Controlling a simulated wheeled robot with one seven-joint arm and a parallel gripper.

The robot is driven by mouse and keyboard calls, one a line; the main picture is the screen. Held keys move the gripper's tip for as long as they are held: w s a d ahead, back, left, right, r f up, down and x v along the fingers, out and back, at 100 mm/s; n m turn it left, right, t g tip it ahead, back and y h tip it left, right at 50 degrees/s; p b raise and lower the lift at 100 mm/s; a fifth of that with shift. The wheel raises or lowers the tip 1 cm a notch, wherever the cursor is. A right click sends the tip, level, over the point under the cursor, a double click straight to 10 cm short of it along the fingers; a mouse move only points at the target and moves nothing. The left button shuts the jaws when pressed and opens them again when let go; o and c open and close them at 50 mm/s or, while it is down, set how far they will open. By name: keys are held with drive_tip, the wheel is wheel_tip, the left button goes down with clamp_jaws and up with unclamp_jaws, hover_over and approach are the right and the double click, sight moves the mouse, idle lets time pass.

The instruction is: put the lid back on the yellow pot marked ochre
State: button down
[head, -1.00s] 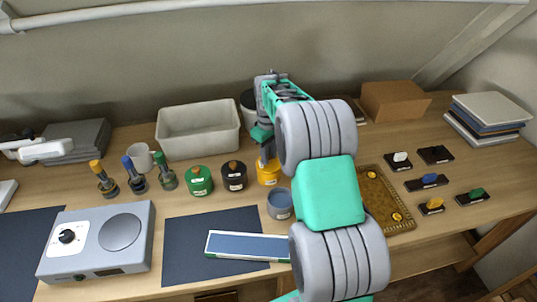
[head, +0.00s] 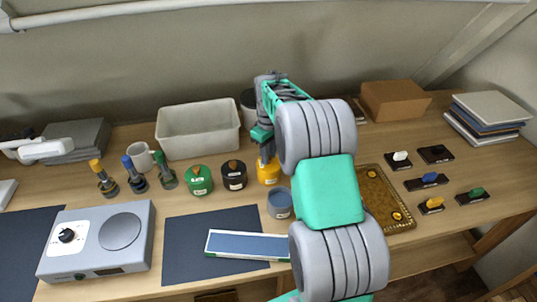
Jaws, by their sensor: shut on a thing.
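The yellow pot (head: 268,176) stands on the table, right of a black lidded pot (head: 234,176) and a green lidded pot (head: 199,181). My gripper (head: 265,153) points down directly over the yellow pot, its fingers at the pot's top. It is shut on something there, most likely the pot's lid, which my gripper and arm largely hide. I cannot tell whether the lid touches the rim. The mark on the yellow pot is too small to read.
A grey-blue cup (head: 280,204) stands close in front of the yellow pot. A cream bin (head: 199,131) stands behind the pots. An ornate gilt panel (head: 383,198) lies to the right, partly behind my arm. A dark mat (head: 190,263) lies in front.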

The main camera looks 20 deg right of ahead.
idle(0.3)
drive_tip(key=c, duration=0.7)
unclamp_jaws()
drive_tip(key=shift+o, duration=0.2)
drive_tip(key=shift+r+p, duration=2.25)
drive_tip(key=shift+r, duration=1.25)
drive_tip(key=shift+c, duration=0.2)
clamp_jaws()
drive_tip(key=shift+f, duration=0.15)
